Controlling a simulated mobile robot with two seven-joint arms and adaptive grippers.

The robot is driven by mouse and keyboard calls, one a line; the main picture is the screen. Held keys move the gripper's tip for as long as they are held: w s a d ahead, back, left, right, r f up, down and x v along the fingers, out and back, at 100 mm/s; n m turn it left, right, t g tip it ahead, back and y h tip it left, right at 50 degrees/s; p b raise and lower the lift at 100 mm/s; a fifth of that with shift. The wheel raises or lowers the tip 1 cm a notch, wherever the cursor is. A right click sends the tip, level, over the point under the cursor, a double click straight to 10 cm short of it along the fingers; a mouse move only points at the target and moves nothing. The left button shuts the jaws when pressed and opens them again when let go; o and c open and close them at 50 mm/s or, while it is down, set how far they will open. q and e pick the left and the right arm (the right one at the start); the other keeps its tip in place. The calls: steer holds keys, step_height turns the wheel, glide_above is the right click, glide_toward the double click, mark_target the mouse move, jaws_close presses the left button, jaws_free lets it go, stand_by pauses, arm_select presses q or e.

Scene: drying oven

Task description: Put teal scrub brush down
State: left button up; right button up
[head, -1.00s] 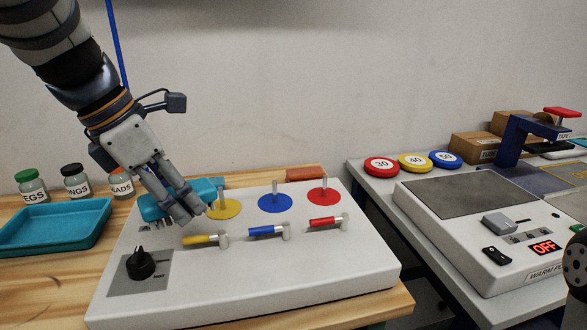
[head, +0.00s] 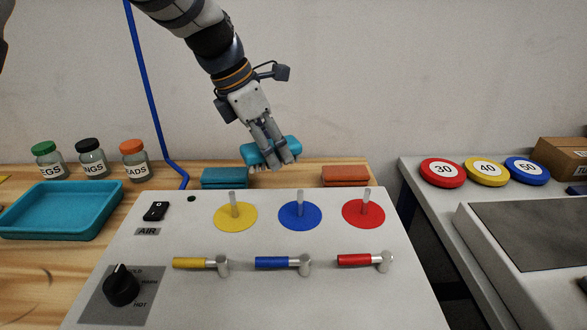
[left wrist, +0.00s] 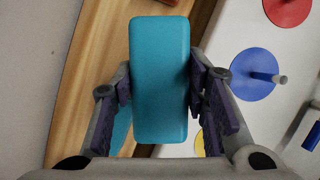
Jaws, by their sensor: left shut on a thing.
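My left gripper (head: 275,152) is shut on the teal scrub brush (head: 287,148). It holds the brush in the air behind the white panel, above the wooden table's back strip. In the left wrist view the brush (left wrist: 160,80) lies lengthwise between the two fingers (left wrist: 162,95). Its bristles face down and show only a little in the head view. A teal block (head: 225,178) lies on the wood behind the panel, left of the held brush. An orange-brown block (head: 345,176) lies on the wood to the right. My right gripper is not in view.
The white panel (head: 130,250) carries upright pegs on yellow, blue and red discs, levers, a knob and an AIR switch. A teal tray (head: 60,232) and lidded jars (head: 90,160) stand left. A blue hose (head: 148,100) hangs behind. Weight discs (head: 485,172) lie right.

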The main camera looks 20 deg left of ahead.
arm_select(q)
steer(key=b, duration=0.1)
glide_above(291, 185)
steer(key=s+a, duration=0.1)
steer(key=f, duration=0.5)
steer(key=shift+s+f, duration=0.2)
steer(key=shift+f, duration=0.1)
steer(key=f, duration=0.3)
steer(key=shift+w+f, duration=0.2)
steer(key=shift+w, duration=0.05)
steer(key=shift+r, duration=0.1)
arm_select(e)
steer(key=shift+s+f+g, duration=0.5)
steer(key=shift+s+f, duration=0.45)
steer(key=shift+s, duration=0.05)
arm_select(q)
steer(key=o, duration=1.1)
steer(key=v, duration=1.2)
steer(key=shift+p, duration=0.4)
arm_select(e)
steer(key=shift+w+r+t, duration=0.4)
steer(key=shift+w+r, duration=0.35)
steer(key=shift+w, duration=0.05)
